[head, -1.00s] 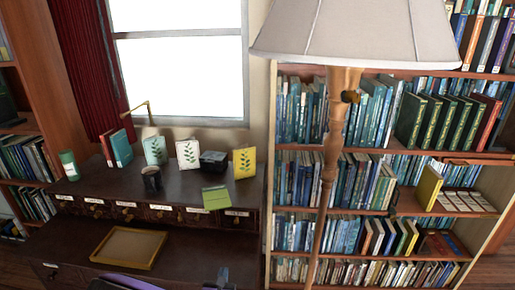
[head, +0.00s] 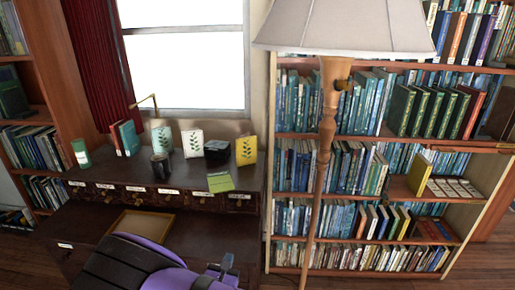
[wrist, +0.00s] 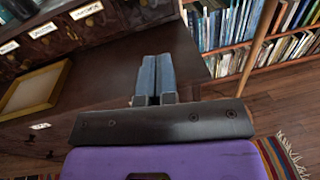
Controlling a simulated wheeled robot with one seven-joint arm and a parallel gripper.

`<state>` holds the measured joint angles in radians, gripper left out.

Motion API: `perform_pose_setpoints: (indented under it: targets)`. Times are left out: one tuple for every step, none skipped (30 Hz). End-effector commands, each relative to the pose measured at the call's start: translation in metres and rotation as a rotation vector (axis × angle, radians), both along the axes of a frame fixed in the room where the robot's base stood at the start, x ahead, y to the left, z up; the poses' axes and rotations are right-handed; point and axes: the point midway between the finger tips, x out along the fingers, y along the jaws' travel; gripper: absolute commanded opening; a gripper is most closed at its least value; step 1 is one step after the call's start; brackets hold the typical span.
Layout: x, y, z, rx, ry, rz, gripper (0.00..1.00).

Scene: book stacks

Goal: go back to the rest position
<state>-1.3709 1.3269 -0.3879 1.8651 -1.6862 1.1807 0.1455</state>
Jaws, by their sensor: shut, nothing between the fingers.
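My gripper (wrist: 155,80) shows in the wrist view with its two blue-grey fingers pressed together and nothing between them. It is over the dark floor and the right part of the desk's lower surface. In the head view my gripper (head: 225,265) is small at the bottom, next to my purple and black arm. It is in front of the desk and touches none of the things on it.
A wooden tray (head: 124,226) lies on the dark desk (head: 60,222), partly behind my arm. A floor lamp (head: 325,140) and a full bookcase (head: 455,218) are at right.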

Motion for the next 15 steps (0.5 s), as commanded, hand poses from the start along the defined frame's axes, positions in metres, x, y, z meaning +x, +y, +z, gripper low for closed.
perform_pose_setpoints:
  targets:
    - [0.003, -0.004, 0.007, 0.017, 0.001, -0.025, 0.00]
    - [0.005, -0.006, 0.011, 0.026, 0.003, -0.038, 0.00]
    - [0.008, -0.010, 0.017, 0.041, 0.003, -0.061, 0.00]
    - [0.010, -0.013, 0.021, 0.052, 0.004, -0.079, 0.00]
    - [0.012, -0.015, 0.026, 0.065, 0.005, -0.096, 0.00]
    - [0.015, -0.020, 0.033, 0.082, 0.006, -0.121, 0.00]
    - [0.017, -0.023, 0.039, 0.098, 0.008, -0.143, 0.00]
    - [0.019, -0.027, 0.044, 0.111, 0.010, -0.164, 0.00]
    - [0.022, -0.033, 0.052, 0.133, 0.012, -0.197, 0.00]
    - [0.025, -0.038, 0.059, 0.153, 0.014, -0.223, 0.00]
    - [0.028, -0.043, 0.067, 0.174, 0.016, -0.253, 0.00]
    - [0.031, -0.052, 0.078, 0.204, 0.018, -0.295, 0.00]
    - [0.034, -0.059, 0.087, 0.229, 0.019, -0.331, 0.00]
    - [0.037, -0.067, 0.096, 0.254, 0.022, -0.368, 0.00]
    - [0.040, -0.077, 0.109, 0.291, 0.024, -0.417, 0.00]
